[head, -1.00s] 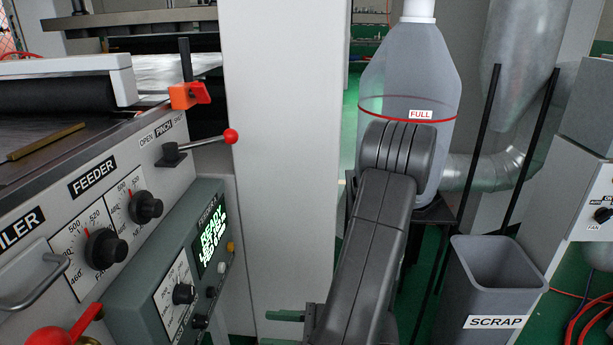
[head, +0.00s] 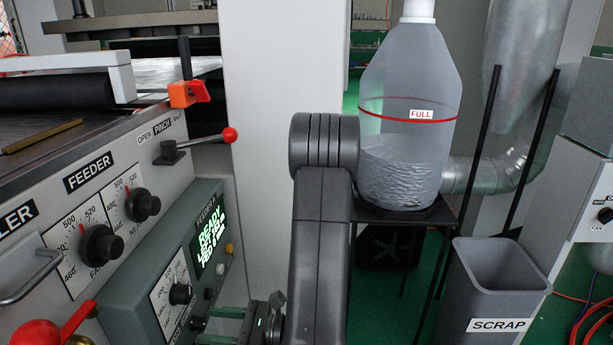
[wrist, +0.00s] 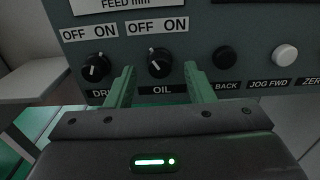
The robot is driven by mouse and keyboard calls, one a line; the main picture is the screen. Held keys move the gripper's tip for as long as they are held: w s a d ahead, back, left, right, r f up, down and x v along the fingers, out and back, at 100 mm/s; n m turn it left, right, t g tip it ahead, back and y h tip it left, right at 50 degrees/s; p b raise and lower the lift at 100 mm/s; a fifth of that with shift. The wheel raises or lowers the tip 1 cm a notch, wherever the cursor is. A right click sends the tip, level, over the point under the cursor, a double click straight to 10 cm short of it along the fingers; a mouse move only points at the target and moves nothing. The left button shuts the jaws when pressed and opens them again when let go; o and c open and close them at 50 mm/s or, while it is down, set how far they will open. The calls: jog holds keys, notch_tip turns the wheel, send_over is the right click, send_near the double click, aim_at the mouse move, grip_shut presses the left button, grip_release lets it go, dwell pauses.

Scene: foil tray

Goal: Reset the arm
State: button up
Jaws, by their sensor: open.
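My gripper (head: 203,325) is low in the head view, by the lower right edge of the grey-green control panel (head: 222,200). Its green fingers point left toward the panel face. In the wrist view my gripper (wrist: 159,68) is open, its two fingers apart. The black OIL knob (wrist: 158,65) appears between the fingertips, with OFF and ON labels above it. I cannot tell whether the fingers touch the panel. Another black knob (wrist: 96,67) with a partly hidden label is left of the left finger.
A black BACK button (wrist: 224,57) and a white JOG FWD button (wrist: 285,54) are right of the fingers. A red-tipped lever (head: 230,135) sticks out above the panel. A clear jug (head: 408,110) on a stand and a SCRAP bin (head: 497,290) are at right.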

jog(key=shift+a, duration=0.7)
jog(key=shift+r+m+p, duration=0.2)
jog(key=shift+m+p, duration=0.2)
jog(key=shift+p, duration=0.15)
jog(key=m+p, duration=0.3)
jog(key=m, duration=0.2)
jog(key=m+p, duration=0.2)
jog(key=m, duration=0.4)
jog(key=shift+f, duration=0.2)
jog(key=shift+d+r, duration=0.1)
